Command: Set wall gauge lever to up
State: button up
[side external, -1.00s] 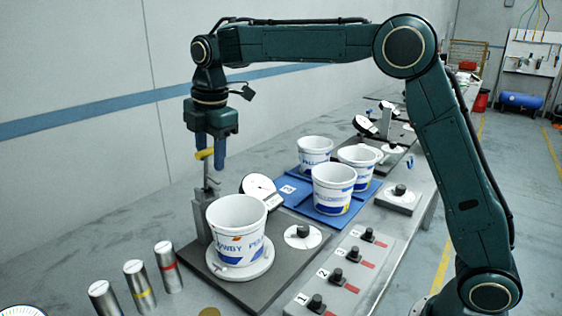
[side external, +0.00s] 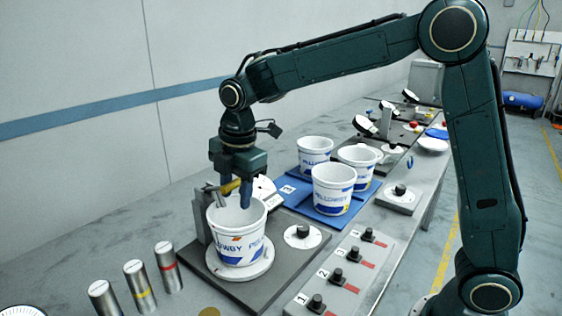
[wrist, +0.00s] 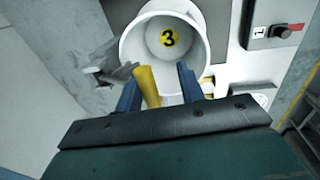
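The lever's yellow handle (side external: 230,187) is low, just above the left rim of the front white tub (side external: 240,240), beside the grey post (side external: 203,218). My gripper (side external: 235,195) points down over this tub. In the wrist view, the yellow handle (wrist: 148,86) lies between my two blue fingers (wrist: 158,90), close to the left one, with a clear gap to the right one. The fingers are apart. The gauge's white dial (side external: 266,193) is partly hidden behind my gripper.
The tub stands on a white round plate on a dark base (side external: 250,287). Three metal cylinders (side external: 139,286) stand at front left. Several white tubs (side external: 333,188) stand on a blue tray (side external: 289,187) behind. A switch panel (side external: 340,275) is at right.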

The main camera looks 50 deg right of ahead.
notch_tip(320, 180, up, 13)
jog(key=s, duration=0.2)
jog(key=s+d+f+m+t, duration=0.1)
jog(key=s+d+m, duration=0.2)
jog(key=s+m, duration=0.2)
jog(key=s+d+m+t, duration=0.1)
jog(key=s+d+m, duration=0.3)
jog(key=s, duration=0.6)
jog(key=shift+s+d+f+m, duration=0.25)
jog(key=shift+s+f+m, duration=0.15)
jog(key=shift+m, duration=0.7)
